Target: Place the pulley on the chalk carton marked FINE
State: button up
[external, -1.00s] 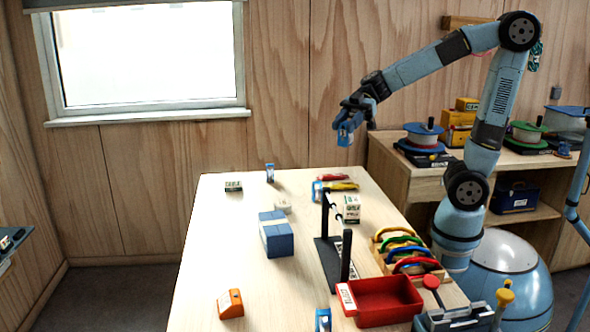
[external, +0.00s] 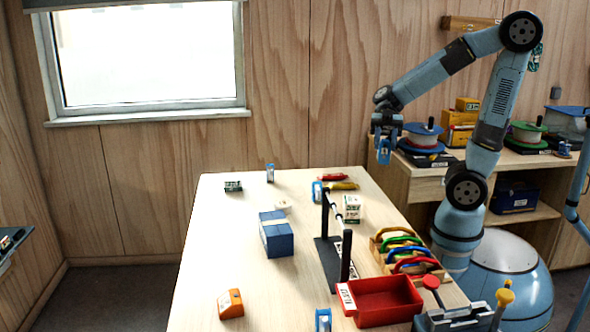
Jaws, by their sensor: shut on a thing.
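My gripper (external: 387,134) is shut on a blue pulley (external: 384,152), which hangs below the fingers in the air near the table's far right edge. A small green-and-white carton (external: 352,208) stands upright right of the rack, below and left of my gripper. Another dark green-and-white carton (external: 233,186) lies low at the far left. The lettering on both is too small to read.
A black rack (external: 328,262) with a rail stands mid-table. Right of it are a wooden holder with coloured loops (external: 408,252) and a red bin (external: 385,300). A blue box (external: 276,236) and an orange item (external: 230,304) stand left.

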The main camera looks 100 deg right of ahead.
jog(key=shift+w+a+f, duration=0.1)
jog(key=shift+w+f, duration=1.9)
jog(key=shift+w, duration=0.3)
jog(key=shift+w+a+f, duration=0.1)
jog(key=shift+w+f, duration=1.85)
jog(key=shift+w, duration=0.3)
jog(key=shift+f, duration=1.45)
jog(key=shift+f, duration=0.1)
jog(key=o, duration=1.1)
jog(key=shift+c, duration=0.2)
